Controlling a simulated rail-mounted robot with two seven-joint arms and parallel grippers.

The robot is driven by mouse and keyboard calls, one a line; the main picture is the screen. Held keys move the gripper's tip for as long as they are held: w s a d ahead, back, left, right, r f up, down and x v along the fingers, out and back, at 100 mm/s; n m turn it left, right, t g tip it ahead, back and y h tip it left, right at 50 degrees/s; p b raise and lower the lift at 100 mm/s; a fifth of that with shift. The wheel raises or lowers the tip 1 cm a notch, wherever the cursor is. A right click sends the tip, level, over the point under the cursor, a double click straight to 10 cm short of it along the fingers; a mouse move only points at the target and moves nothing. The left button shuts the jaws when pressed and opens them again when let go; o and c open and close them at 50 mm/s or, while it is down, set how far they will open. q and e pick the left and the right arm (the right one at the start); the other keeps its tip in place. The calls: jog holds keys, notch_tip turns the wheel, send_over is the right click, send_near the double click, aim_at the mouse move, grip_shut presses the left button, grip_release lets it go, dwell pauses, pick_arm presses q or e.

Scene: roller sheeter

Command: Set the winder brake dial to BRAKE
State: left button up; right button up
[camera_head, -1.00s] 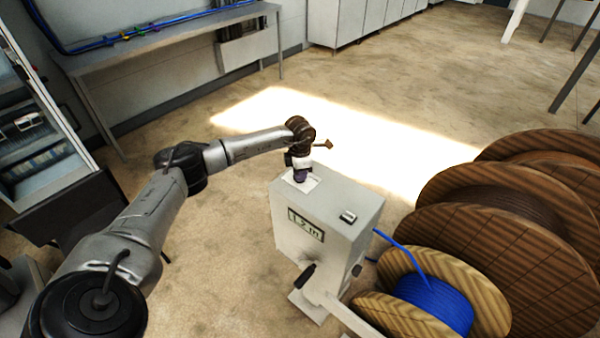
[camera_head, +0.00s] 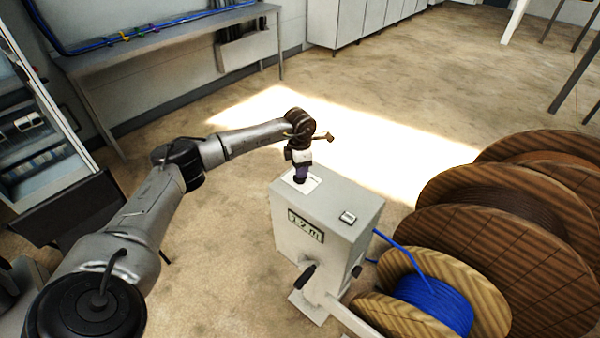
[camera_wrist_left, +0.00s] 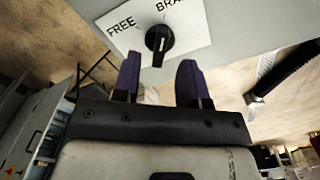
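The winder brake dial (camera_wrist_left: 159,40) is a round black knob with a raised grip bar and a white mark. It sits on a white label plate (camera_wrist_left: 190,25) reading FREE on the left and BRA, cut off, on the right. I cannot tell for sure which word the dial points to. My left gripper (camera_wrist_left: 158,78) is open, its two purple fingers apart and empty. The dial shows just beyond the gap between the fingertips. In the head view the left gripper (camera_head: 300,177) points down over the plate (camera_head: 314,183) and hides the dial. My right gripper is not in view.
The grey winder cabinet (camera_head: 340,212) has a display (camera_head: 306,226), a small top switch (camera_head: 348,217) and a black-handled crank (camera_head: 306,275). A blue cable spool (camera_head: 435,300) stands at its right, with large wooden reels (camera_head: 500,265) behind. Open floor lies left of the cabinet.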

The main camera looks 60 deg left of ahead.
pick_arm(q)
notch_tip(320, 180, up, 11)
jog(key=shift+p, duration=0.3)
jog(key=shift+f, duration=0.15)
dwell(0.8)
